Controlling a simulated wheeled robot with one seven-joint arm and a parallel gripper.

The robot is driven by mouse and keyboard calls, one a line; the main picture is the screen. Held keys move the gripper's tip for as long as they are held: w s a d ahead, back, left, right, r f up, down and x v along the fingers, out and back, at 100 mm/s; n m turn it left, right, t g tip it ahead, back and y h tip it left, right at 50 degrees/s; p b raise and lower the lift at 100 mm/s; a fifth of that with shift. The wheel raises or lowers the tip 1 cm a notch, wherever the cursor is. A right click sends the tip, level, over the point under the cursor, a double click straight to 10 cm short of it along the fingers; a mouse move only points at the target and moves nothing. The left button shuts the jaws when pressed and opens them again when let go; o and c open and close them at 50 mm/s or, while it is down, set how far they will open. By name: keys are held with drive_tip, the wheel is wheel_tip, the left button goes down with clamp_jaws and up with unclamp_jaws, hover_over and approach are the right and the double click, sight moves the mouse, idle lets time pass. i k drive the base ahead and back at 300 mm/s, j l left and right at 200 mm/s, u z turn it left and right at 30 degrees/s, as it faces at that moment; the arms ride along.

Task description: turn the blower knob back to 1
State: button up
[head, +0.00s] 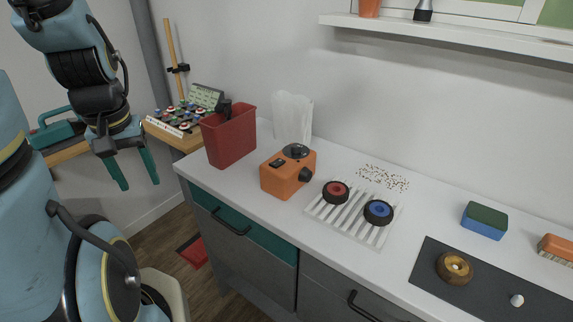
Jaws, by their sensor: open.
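An orange blower box (285,178) stands on the white counter, left of its middle. A round black knob (295,151) sits on its top, and another dark knob (306,174) shows on its right-hand side. The number marks are too small to read, so I cannot tell either knob's setting. My gripper (139,186) hangs at the left, pointing down, with its two green fingers apart and nothing between them. It is clear of the counter, well to the left of the blower.
A red bin (229,135) stands left of the blower, on my gripper's side. A white ribbed rack (343,225) with a red-hubbed wheel (336,192) and a blue-hubbed wheel (378,212) lies to its right. A shelf (450,34) hangs above. A dark mat (430,262) lies farther right.

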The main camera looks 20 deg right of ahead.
sight(296, 148)
drive_tip(key=k+l+u, duration=0.3)
drive_tip(key=l, duration=0.2)
drive_tip(key=k+l+u, duration=0.3)
drive_tip(key=k+l, duration=0.1)
